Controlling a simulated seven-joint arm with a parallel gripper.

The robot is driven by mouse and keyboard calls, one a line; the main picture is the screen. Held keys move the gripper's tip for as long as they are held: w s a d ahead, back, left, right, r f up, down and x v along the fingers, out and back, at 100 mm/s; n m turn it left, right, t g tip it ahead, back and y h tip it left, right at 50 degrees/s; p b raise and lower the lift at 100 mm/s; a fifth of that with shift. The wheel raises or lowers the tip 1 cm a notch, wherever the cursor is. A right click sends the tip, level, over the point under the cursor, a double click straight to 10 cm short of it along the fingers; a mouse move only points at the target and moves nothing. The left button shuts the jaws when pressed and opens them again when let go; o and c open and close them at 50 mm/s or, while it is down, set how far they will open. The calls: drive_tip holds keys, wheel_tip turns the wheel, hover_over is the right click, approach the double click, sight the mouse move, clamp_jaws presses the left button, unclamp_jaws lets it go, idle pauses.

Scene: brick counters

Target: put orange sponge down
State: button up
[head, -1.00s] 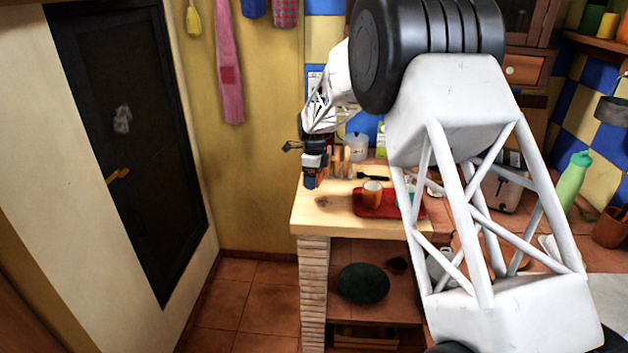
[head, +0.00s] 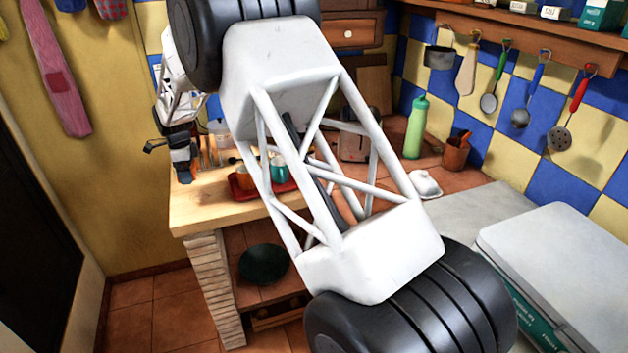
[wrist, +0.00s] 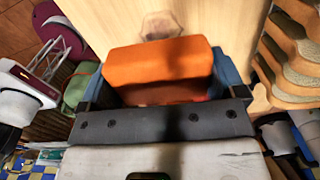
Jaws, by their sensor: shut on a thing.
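My gripper (head: 183,172) is over the left end of the light wooden counter top (head: 215,214) in the head view, pointing down. In the wrist view, its blue fingers stand on either side of the orange sponge (wrist: 160,64), and it is shut on it. The bare wooden top with a dark knot shows just beyond the sponge. I cannot tell whether the sponge touches the wood. The sponge cannot be made out in the head view.
A red tray (head: 240,191) with an orange cup (head: 244,177) and a teal cup (head: 278,171) is right of my gripper. A wavy wooden rack (wrist: 291,62) is close on the right in the wrist view. A green bottle (head: 415,127) stands farther right.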

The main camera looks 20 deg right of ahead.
drive_tip(key=s+d+r+n, duration=0.2)
drive_tip(key=d+r+n, duration=0.2)
drive_tip(key=d+n, duration=0.6)
drive_tip(key=s+d+r+n, duration=0.1)
drive_tip(key=d+r+n, duration=0.35)
drive_tip(key=d, duration=1.05)
drive_tip(key=s+d+f+m, duration=1.3)
drive_tip(key=s+d, duration=0.2)
drive_tip(key=shift+s+d+f, duration=0.2)
drive_tip(key=shift+d+f, duration=0.05)
drive_tip(key=shift+d, duration=0.05)
drive_tip(key=shift+w+m, duration=0.1)
drive_tip(key=shift+m, duration=0.15)
drive_tip(key=w+d, duration=0.1)
drive_tip(key=w, duration=0.4)
drive_tip(key=w+d+f, duration=0.1)
drive_tip(key=w, duration=0.4)
drive_tip(key=w+d, duration=0.1)
drive_tip(key=w, duration=0.4)
drive_tip(key=shift+w+d+f, duration=0.15)
drive_tip(key=shift+w+f, duration=0.1)
drive_tip(key=shift+f, duration=1.75)
